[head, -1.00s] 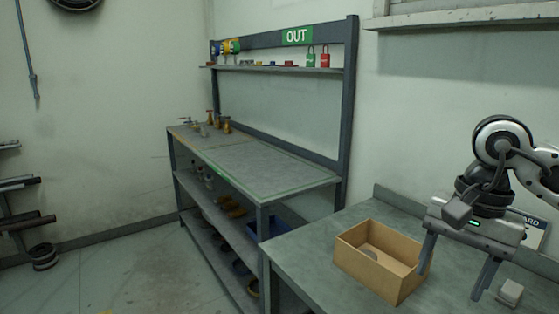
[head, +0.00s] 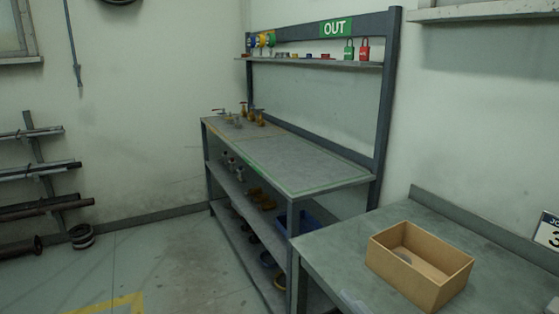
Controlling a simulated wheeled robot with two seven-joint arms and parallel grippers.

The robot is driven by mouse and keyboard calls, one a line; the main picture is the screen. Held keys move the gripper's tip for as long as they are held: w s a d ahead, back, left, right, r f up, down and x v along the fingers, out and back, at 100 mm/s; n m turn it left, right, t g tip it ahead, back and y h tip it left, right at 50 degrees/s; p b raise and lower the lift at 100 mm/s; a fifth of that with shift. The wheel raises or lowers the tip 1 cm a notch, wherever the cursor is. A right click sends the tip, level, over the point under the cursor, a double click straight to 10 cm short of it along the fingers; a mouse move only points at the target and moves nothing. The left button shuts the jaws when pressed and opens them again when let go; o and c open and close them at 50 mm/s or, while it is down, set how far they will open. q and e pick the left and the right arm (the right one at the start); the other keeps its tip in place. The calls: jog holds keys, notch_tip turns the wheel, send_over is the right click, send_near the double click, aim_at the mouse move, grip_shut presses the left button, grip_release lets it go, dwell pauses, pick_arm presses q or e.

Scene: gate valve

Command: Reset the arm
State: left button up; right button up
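Neither of my grippers is in the head view now, and no part of my arms shows. An open cardboard box (head: 445,285) stands on the grey side table (head: 345,235) at the lower right. A small grey item (head: 405,257) lies inside it, too small to make out.
A grey workbench (head: 300,163) with a green-edged top stands in the middle, with valves (head: 260,117) at its far left end. Its shelf holds red and green padlocks (head: 364,49) under an OUT sign (head: 336,28). Pipes on a rack (head: 45,170) stand at left. The floor (head: 180,265) is clear.

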pick_arm(q)
jog(key=shift+t+h, duration=0.3)
jog(key=shift+h, duration=0.1)
jog(key=f+b, duration=0.1)
jog(key=b, duration=0.2)
jog(key=d+f+b, duration=0.1)
jog(key=b, duration=0.2)
jog(key=f+b, duration=0.2)
jog(key=b, duration=0.2)
jog(key=shift+w+d+f, duration=0.1)
jog(key=shift+w+d, duration=0.25)
jog(key=shift+w, duration=0.05)
pick_arm(e)
jog(key=s+d+f+m+g+h, duration=0.1)
jog(key=s+f+m, duration=0.3)
jog(key=f, duration=0.5)
jog(key=s+d+f+m+g+h, duration=0.1)
jog(key=s+f+m+g+h, duration=0.2)
jog(key=f+m, duration=0.4)
jog(key=s+d+f+m+g+h, duration=0.2)
jog(key=s+f+m+h, duration=0.2)
jog(key=f, duration=0.7)
jog(key=shift+s+m, duration=1)
jog(key=shift+s, duration=0.05)
